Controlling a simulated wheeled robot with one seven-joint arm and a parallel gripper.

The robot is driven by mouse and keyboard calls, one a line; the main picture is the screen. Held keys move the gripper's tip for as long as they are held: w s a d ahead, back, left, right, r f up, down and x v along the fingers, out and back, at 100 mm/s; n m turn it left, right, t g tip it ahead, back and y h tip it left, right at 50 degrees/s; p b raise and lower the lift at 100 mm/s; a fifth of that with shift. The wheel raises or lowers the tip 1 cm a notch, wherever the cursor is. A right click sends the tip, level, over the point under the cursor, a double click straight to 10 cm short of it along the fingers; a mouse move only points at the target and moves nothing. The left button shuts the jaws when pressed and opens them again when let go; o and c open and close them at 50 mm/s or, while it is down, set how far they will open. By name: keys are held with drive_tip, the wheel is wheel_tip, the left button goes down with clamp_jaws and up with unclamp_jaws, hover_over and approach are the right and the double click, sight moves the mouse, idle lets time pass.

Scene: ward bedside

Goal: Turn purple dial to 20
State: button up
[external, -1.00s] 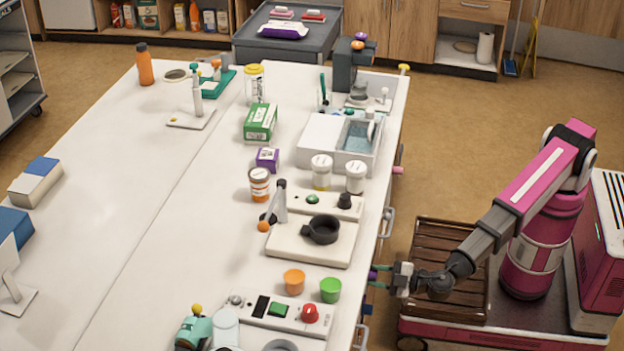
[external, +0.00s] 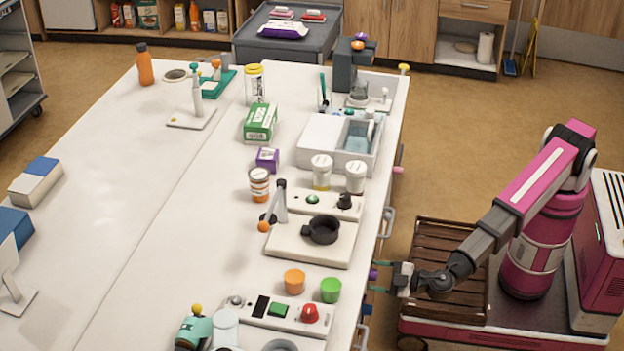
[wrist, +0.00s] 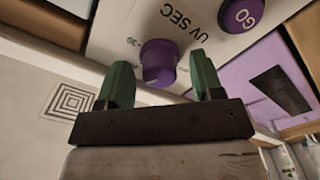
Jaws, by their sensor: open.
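The purple dial (wrist: 159,62) is a round knob on a pale panel (wrist: 120,30) marked "UV SEC" in the wrist view. A "-30" mark shows on the panel to the left of the dial. In the external view the dial (external: 373,275) is a small purple spot at the bench's right side. My gripper (wrist: 159,80) is open, with one green finger on each side of the dial. I cannot tell whether either finger touches it. In the external view my gripper (external: 384,278) is level with the bench's side. The dial's pointer and a 20 mark are not readable.
A purple "GO" button (wrist: 240,15) sits on the panel to the right of the dial. A purple surface with a dark patch (wrist: 275,90) lies beyond it. The bench top (external: 200,240) holds cups, jars and devices. Open floor (external: 470,140) lies behind my arm.

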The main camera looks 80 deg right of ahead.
drive_tip(key=s, duration=1)
drive_tip(key=shift+s, duration=0.35)
drive_tip(key=w+d+f+m+g, duration=0.2)
drive_tip(key=d+f+g, duration=0.4)
drive_tip(key=d, duration=1.2)
drive_tip(key=w+d+f+m+g, duration=0.3)
drive_tip(key=d+f+g, duration=0.3)
drive_tip(key=d, duration=1.3)
drive_tip(key=w+d+f+m+g, duration=0.2)
drive_tip(key=d+f, duration=0.7)
drive_tip(key=d, duration=1)
drive_tip(key=m+g, duration=0.2)
drive_tip(key=g, duration=0.1)
drive_tip(key=shift+w+g, duration=0.35)
drive_tip(key=shift+g, duration=0.05)
